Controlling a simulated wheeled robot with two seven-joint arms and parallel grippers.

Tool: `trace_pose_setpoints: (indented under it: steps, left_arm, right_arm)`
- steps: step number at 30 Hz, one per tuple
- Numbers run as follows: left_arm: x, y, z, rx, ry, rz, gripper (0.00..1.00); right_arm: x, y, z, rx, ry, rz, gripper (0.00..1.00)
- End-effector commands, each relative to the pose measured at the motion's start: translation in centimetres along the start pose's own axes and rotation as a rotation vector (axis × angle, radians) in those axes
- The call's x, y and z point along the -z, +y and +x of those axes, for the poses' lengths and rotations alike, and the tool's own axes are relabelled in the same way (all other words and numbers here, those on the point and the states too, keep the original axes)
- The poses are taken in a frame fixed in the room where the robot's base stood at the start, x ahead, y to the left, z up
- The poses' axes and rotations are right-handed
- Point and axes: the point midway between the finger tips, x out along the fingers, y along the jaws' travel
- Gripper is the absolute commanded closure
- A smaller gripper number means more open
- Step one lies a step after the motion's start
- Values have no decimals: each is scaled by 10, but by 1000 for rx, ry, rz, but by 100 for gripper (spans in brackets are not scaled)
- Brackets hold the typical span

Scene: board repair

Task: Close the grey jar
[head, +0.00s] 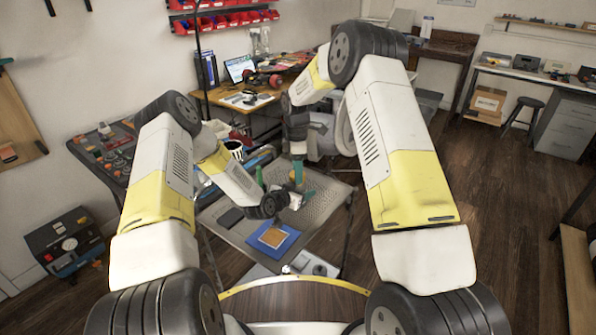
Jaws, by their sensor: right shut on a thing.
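My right gripper (298,175) points down above the grey perforated table (325,200), with teal fingers. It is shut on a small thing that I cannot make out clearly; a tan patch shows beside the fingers. My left gripper (300,199) lies low over the table, just below the right one, coming in from the left. A small light grey shape shows at its teal fingertips; I cannot tell whether it is the grey jar or part of the gripper. Its jaws are too small to judge. No jar or lid stands out clearly elsewhere on the table.
A blue mat (265,249) with an orange-brown board (272,237) lies at the table's front. A dark flat item (231,217) lies to its left, and a green upright item (260,176) stands behind. A wooden desk with a laptop (240,69) is farther back.

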Motion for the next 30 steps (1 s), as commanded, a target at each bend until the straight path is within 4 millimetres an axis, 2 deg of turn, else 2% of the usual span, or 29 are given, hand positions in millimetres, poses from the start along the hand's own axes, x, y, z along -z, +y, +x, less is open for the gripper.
trace_pose_setpoints:
  steps: [26,27,28,30]
  left_arm:
    - [1,0,-1,0,3,3,100]
    - [2,0,-1,0,3,3,100]
    - [2,0,-1,0,3,3,100]
    - [2,0,-1,-1,3,3,100]
  right_arm:
    - [-2,-1,13,0,-2,0,89]
    - [-2,-1,13,0,-2,0,51]
    - [-2,-1,13,1,-2,0,45]
    - [-2,-2,13,2,-2,0,45]
